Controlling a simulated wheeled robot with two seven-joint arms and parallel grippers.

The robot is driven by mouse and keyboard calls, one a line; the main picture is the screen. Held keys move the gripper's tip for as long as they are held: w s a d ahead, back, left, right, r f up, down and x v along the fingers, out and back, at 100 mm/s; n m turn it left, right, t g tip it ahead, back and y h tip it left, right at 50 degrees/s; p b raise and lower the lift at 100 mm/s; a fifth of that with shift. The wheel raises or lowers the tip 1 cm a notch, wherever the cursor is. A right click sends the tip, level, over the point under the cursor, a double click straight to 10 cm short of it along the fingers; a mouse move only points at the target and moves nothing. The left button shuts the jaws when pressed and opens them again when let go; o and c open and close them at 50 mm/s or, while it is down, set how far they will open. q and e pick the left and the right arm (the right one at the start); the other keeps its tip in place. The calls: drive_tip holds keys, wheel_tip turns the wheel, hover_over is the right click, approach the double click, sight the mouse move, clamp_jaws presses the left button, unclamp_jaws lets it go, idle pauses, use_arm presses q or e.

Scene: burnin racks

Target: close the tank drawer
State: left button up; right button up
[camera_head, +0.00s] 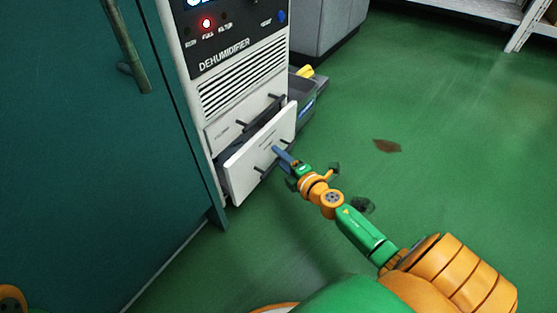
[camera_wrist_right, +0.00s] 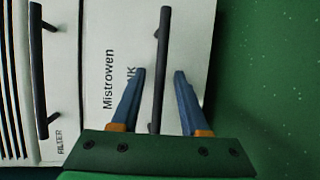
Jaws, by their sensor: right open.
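The tank drawer (camera_head: 246,168) of the white dehumidifier (camera_head: 240,85) stands pulled out at the bottom of the machine. Its white front also fills the middle of the right wrist view (camera_wrist_right: 190,40). A dark bar handle (camera_wrist_right: 163,40) is fixed to the drawer front. My right gripper (camera_head: 277,150) is at the drawer front, open. In the right wrist view its two blue fingers (camera_wrist_right: 160,73) lie one on each side of the handle, with gaps visible on both sides. My left gripper is out of view.
A filter panel with its own dark handle (camera_wrist_right: 40,70) sits above the drawer. A teal cabinet (camera_head: 90,150) stands close on the left. A grey bin with yellow and blue items (camera_head: 308,92) is behind the machine. A brown leaf-like patch (camera_head: 387,146) lies on the open green floor.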

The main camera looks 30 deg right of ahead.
drive_tip(key=shift+w, duration=0.1)
clamp_jaws()
idle(1.3)
